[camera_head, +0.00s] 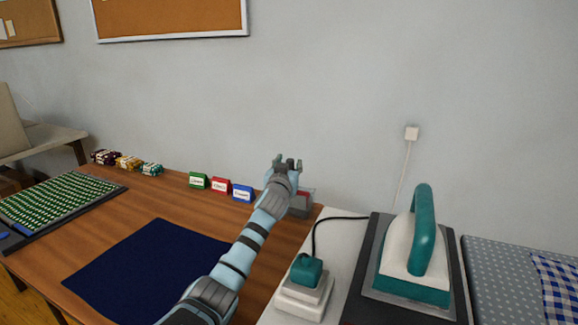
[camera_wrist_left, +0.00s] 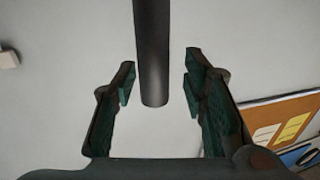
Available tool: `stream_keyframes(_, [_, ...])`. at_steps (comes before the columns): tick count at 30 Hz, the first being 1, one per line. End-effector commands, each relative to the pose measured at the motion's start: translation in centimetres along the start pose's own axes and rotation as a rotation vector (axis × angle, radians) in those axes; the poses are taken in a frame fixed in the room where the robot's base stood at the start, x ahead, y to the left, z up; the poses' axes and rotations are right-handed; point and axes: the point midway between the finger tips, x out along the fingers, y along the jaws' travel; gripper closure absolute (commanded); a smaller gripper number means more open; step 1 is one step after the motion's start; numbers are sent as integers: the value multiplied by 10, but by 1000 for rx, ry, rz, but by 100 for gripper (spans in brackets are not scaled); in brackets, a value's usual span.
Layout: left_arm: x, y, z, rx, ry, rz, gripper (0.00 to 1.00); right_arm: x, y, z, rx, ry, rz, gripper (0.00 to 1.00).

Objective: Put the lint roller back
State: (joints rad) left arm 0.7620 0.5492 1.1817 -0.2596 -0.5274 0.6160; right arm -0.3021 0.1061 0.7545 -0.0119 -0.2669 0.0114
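My left gripper (camera_head: 287,161) is raised over the back of the wooden table, in front of the wall. In the left wrist view my left gripper (camera_wrist_left: 160,82) is open, its two green-padded fingers well apart. A dark grey rod with a rounded end (camera_wrist_left: 152,60) comes in from the top of that view and ends between the fingers, with a gap on both sides. I cannot tell whether it is the lint roller's handle. I cannot make out a lint roller in the head view. My right gripper is not in view.
A grey and red box (camera_head: 302,205) is partly hidden behind my left wrist. Green, red and blue label cards (camera_head: 220,185) stand left of it. A dark blue mat (camera_head: 150,270) lies clear on the table (camera_head: 150,200). A teal iron (camera_head: 415,260) stands at right.

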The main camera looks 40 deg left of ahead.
Motion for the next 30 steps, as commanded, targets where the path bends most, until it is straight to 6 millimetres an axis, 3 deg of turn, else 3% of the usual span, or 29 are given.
stream_keyframes(9, [0,0,-7,0,2,0,61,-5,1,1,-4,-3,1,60])
stream_keyframes(12, [-1,0,-18,0,2,0,61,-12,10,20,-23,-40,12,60])
stream_keyframes(17, [-34,0,-15,4,2,2,61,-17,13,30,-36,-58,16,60])
stream_keyframes(24, [-98,0,-14,4,0,1,61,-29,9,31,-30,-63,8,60])
stream_keyframes(30, [-119,0,-12,0,0,0,61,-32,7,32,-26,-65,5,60])
